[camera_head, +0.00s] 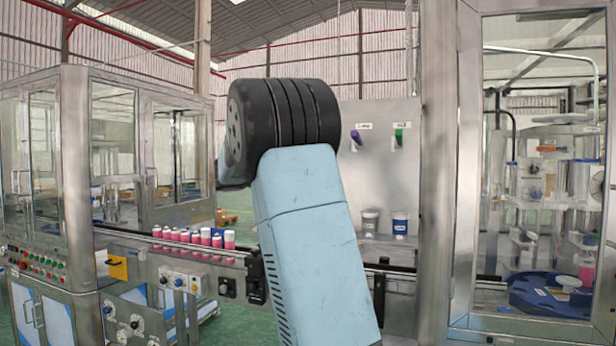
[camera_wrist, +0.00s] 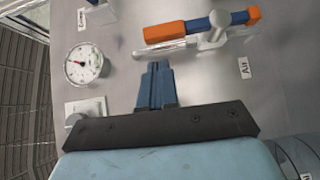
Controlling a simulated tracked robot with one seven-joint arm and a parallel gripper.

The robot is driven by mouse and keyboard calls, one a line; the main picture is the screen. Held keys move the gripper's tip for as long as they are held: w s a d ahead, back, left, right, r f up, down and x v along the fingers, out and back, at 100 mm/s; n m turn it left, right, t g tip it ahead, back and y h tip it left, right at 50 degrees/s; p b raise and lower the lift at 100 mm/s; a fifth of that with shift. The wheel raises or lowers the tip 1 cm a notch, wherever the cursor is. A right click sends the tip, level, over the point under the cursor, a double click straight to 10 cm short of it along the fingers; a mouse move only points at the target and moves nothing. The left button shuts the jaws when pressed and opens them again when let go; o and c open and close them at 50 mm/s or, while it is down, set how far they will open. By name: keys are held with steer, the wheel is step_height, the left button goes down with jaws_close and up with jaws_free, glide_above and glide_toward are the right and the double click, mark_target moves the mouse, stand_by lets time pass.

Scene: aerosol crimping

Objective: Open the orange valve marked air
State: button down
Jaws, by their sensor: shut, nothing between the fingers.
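The orange valve handle (camera_wrist: 165,32) shows in the wrist view at the top, lying nearly level in the picture. A blue band covers its middle, and a pale round knob stands in front of it. The label "Air" (camera_wrist: 244,68) is on the grey panel to the lower right of the handle. My gripper (camera_wrist: 157,68) has its blue fingers together and empty. The fingertips point at the panel just below the handle's left part in the picture; I cannot tell the depth gap. In the head view my arm hides the gripper and this valve.
A round gauge (camera_wrist: 83,64) and a small square fitting (camera_wrist: 86,110) are left of my fingers. The head view shows a purple-handled valve (camera_head: 355,137), a green-handled valve (camera_head: 398,137) and a conveyor with several pink cans (camera_head: 193,240). A glazed machine stands at right.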

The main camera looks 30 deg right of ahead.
steer(key=w+a, duration=0.2)
steer(key=a, duration=0.9)
steer(key=shift+w, duration=0.2)
steer(key=shift+d, duration=0.1)
steer(key=s+d+f+n+t+y, duration=0.1)
steer(key=s+f+t+y, duration=0.1)
steer(key=s+f+y, duration=0.4)
steer(key=s+f+n+t+y, duration=0.15)
steer(key=s+f, duration=0.25)
steer(key=s, duration=0.5)
steer(key=s+a+f+t+y, duration=0.2)
steer(key=s+a+f+y, duration=0.3)
steer(key=s+a, duration=0.3)
steer(key=s+a+f+t+y, duration=0.3)
steer(key=s+a+f+y, duration=0.2)
steer(key=s+a, duration=0.3)
steer(key=s+f, duration=0.1)
steer(key=s, duration=0.2)
steer(key=shift+s+f, duration=0.15)
steer(key=shift+s, duration=0.1)
